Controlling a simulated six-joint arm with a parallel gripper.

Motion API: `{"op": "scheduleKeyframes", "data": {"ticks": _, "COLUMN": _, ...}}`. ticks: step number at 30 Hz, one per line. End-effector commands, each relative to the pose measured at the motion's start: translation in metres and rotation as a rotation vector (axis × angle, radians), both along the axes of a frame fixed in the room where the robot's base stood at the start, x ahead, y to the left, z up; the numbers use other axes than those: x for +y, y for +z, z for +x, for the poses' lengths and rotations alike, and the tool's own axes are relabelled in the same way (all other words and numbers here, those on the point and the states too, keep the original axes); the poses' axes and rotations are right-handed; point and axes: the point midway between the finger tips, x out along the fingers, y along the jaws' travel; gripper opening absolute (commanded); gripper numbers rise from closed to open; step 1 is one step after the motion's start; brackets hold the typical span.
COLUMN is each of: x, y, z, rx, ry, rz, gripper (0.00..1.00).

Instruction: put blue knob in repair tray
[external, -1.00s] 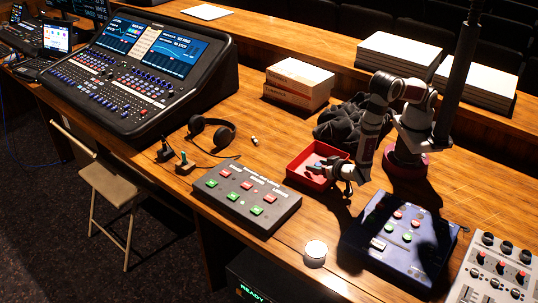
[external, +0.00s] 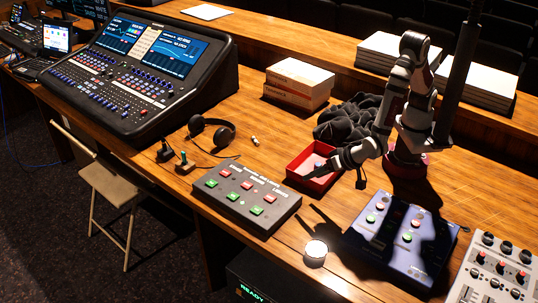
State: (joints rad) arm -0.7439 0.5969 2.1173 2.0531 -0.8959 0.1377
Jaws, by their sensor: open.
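A small red open tray (external: 301,161), which I take to be the repair tray, sits on the wooden desk in the external view. A small bluish thing (external: 319,163), probably the blue knob, shows inside it, too small to make out fully. My gripper (external: 316,174) is open at the front right side of the tray, its fingers pointing left and close to the rim. I cannot tell whether they touch the rim. Part of the tray's right side is hidden behind the gripper.
A grey box with red and green buttons (external: 246,196) lies in front of the tray. A blue pedal box (external: 402,235) is at right, a black bundled cloth (external: 345,118) behind. Headphones (external: 212,130) and a small round light-coloured thing (external: 315,250) lie on the desk.

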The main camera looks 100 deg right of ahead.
Motion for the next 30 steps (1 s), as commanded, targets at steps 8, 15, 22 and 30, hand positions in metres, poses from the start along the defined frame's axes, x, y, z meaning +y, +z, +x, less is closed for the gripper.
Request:
{"op": "scheduleKeyframes", "data": {"ticks": 8, "x": 0.01, "y": 0.139, "z": -0.075, "rx": 0.197, "ry": 0.745, "rz": 0.525, "gripper": 0.61}}
{"op": "scheduleKeyframes", "data": {"ticks": 15, "x": -0.092, "y": 0.133, "z": -0.229, "rx": 0.657, "ry": 0.715, "rz": 0.389, "gripper": 0.61}}
{"op": "scheduleKeyframes", "data": {"ticks": 22, "x": -0.105, "y": 0.132, "z": -0.247, "rx": 0.717, "ry": 0.682, "rz": 0.373, "gripper": 0.61}}
{"op": "scheduleKeyframes", "data": {"ticks": 30, "x": -0.104, "y": 0.132, "z": -0.246, "rx": 0.715, "ry": 0.683, "rz": 0.373, "gripper": 0.61}}
